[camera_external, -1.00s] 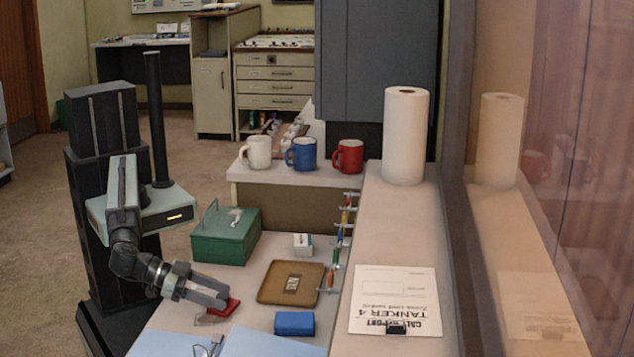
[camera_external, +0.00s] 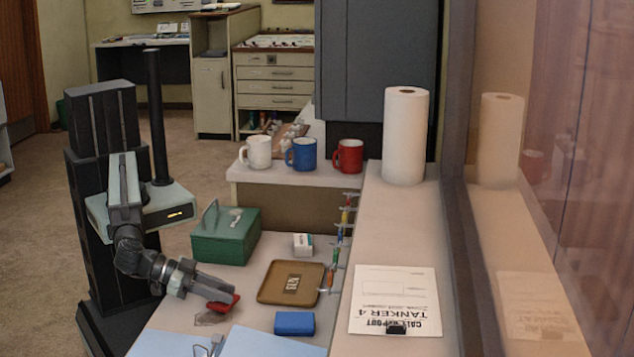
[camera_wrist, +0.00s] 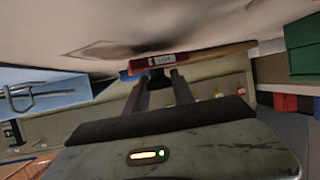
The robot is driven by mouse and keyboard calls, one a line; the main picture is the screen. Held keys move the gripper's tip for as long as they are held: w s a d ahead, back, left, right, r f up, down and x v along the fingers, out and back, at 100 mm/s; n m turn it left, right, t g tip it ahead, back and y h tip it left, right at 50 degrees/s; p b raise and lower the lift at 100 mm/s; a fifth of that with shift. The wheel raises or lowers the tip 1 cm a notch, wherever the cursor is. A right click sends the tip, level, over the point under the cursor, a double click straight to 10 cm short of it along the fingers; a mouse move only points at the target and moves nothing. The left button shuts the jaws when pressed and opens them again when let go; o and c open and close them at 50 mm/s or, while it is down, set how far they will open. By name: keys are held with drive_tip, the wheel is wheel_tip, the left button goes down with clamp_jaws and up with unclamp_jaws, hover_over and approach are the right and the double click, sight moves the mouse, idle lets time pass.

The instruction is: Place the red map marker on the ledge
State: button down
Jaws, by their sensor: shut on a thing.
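The red map marker (camera_external: 223,304) is a small red block held at the tip of my gripper (camera_external: 231,295). In the wrist view, the marker (camera_wrist: 160,61) shows a pale label and sits between the two fingertips of my gripper (camera_wrist: 158,80). The gripper is shut on it, low over the desk, with a shadow below it in the external view. The long pale ledge (camera_external: 385,235) runs beside the glass on the right, apart from my gripper.
A brown tray (camera_external: 266,290), a blue block (camera_external: 294,323) and a green box (camera_external: 222,245) are near. Blue folders (camera_external: 265,345) lie in front. On the ledge are a paper roll (camera_external: 405,135) and a printed sheet (camera_external: 395,285); bare room lies between them. Several mugs stand behind.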

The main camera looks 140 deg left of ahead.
wheel_tip(320, 180, up, 9)
drive_tip(key=p, duration=0.7)
drive_tip(key=shift+p, duration=0.35)
drive_tip(key=shift+f, duration=0.15)
